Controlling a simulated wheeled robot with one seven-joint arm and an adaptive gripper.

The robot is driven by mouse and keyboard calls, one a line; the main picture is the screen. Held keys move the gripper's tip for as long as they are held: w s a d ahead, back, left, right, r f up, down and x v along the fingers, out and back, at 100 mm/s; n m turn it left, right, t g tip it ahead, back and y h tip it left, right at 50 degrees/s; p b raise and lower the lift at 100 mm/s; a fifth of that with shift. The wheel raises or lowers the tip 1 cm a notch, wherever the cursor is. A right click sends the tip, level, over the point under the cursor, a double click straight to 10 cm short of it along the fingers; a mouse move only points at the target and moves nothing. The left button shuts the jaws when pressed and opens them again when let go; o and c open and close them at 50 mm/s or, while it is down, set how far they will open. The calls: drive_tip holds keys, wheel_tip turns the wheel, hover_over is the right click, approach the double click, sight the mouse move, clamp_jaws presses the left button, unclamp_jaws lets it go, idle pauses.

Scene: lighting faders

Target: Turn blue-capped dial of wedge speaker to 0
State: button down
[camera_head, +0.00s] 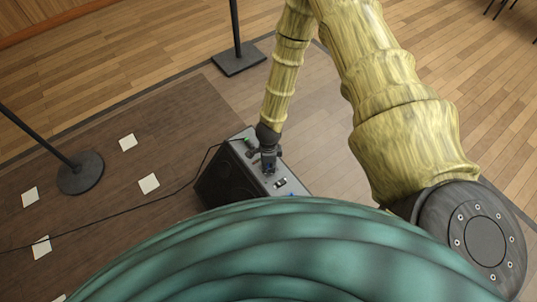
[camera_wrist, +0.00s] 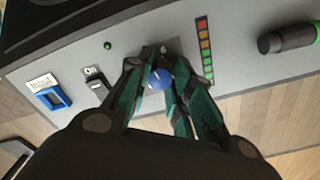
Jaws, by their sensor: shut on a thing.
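The wedge speaker (camera_head: 228,183) stands on the floor in the middle of the head view, its dark grille facing left. The blue-capped dial (camera_wrist: 160,78) sits on its grey panel (camera_wrist: 225,60), in the middle of the wrist view. My gripper (camera_wrist: 160,72) is shut on the dial, with one green-black finger on each side of the cap. In the head view my gripper (camera_head: 268,165) reaches down onto the speaker's top panel. A small mark, apparently a 6, shows just above the dial. The fingers hide the rest of the scale, and the pointer cannot be made out.
Beside the dial are a column of coloured lights (camera_wrist: 204,50), a black switch (camera_wrist: 97,84), a blue-framed switch (camera_wrist: 52,95), a green light (camera_wrist: 108,46) and a green-banded plug (camera_wrist: 288,40). A cable (camera_head: 150,209) crosses the floor. Stand bases (camera_head: 80,172) stand farther off.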

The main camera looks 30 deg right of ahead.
drive_tip(key=n+p, duration=0.1)
drive_tip(key=n, duration=0.2)
drive_tip(key=shift+r+n+p, duration=0.15)
drive_tip(key=shift+n+p, duration=0.15)
drive_tip(key=shift+n, duration=0.1)
drive_tip(key=n+p, duration=0.1)
drive_tip(key=n, duration=0.2)
drive_tip(key=shift+a+n, duration=0.1)
drive_tip(key=shift+n, duration=0.2)
drive_tip(key=n, duration=0.3)
drive_tip(key=shift+n+p, duration=0.4)
drive_tip(key=n, duration=0.3)
drive_tip(key=shift+p, duration=0.3)
drive_tip(key=n, duration=0.6)
drive_tip(key=n+p, duration=0.1)
drive_tip(key=n, duration=0.3)
drive_tip(key=shift+n, duration=0.3)
